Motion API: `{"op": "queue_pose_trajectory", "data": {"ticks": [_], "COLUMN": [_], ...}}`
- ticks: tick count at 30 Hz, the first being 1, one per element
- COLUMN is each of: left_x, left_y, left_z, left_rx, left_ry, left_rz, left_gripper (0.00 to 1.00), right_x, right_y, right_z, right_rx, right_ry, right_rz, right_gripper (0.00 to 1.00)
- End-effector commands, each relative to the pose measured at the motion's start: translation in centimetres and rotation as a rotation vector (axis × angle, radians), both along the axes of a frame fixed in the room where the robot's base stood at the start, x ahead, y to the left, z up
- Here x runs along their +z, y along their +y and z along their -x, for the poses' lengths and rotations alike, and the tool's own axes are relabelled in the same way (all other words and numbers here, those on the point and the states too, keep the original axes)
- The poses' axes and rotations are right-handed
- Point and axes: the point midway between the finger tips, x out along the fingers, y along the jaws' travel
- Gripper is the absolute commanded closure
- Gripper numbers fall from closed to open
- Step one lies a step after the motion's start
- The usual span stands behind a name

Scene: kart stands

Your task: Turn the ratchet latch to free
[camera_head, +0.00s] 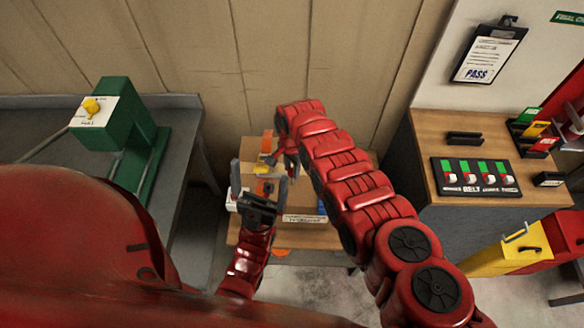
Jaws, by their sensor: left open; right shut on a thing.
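A small ratchet with an orange strap (267,141) sits on the wooden stand (245,150) in the middle of the head view. Its yellow latch (262,169) shows between my two grippers. My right gripper (279,158) reaches in from the right and is shut at the yellow latch; its fingertips are small and partly hidden by my arm. My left gripper (259,181) is open and empty, its two fingers pointing up in front of the ratchet. The lower part of the ratchet is partly covered by the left gripper. The latch's exact angle cannot be told.
A green post (130,125) with a yellow knob (91,106) stands on the grey bench at left. At right, a wooden cabinet (440,140) carries a black panel with switches (475,177). Yellow and red cases (510,250) stand low at right. My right arm hides part of the stand.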

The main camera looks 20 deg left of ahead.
Motion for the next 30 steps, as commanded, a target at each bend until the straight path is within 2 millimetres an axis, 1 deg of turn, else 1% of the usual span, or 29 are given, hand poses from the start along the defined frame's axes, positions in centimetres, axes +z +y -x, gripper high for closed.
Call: {"op": "queue_pose_trajectory", "data": {"ticks": [1, 2, 30], "left_x": [0.0, 0.0, 0.0], "left_y": [0.0, 0.0, 0.0], "left_z": [0.0, 0.0, 0.0], "left_rx": [0.0, 0.0, 0.0], "left_ry": [0.0, 0.0, 0.0], "left_rz": [0.0, 0.0, 0.0], "left_gripper": [0.0, 0.0, 0.0], "right_x": [0.0, -0.01, -0.02], "right_y": [0.01, 0.01, 0.01], "right_z": [0.0, 0.0, 0.0], "right_rx": [0.0, 0.0, 0.0], "right_ry": [0.0, 0.0, 0.0], "right_rz": [0.0, 0.0, 0.0], "right_gripper": [0.97, 1.0, 1.0]}}
